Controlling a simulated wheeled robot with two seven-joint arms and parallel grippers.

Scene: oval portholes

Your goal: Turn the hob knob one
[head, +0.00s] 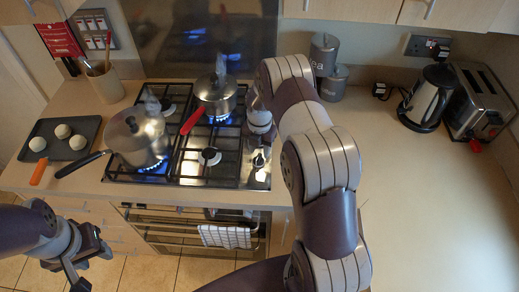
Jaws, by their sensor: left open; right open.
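The gas hob (185,183) is set in the worktop, with lit blue flames under two pans. Its knobs run along its right side; one small knob (260,176) shows near the front right corner, and others are hidden by my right arm. My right gripper (259,157) points down over this knob strip, open; I cannot tell whether it touches a knob. My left gripper (82,268) is open and empty, low at the left in front of the cabinets, away from the hob.
A steaming pot (137,136) stands front left on the hob, its black handle pointing left. A saucepan (216,93) with a red handle stands at the back right. A tray (33,146) of dough balls lies left. The right worktop is clear before the kettle (428,98) and toaster (480,100).

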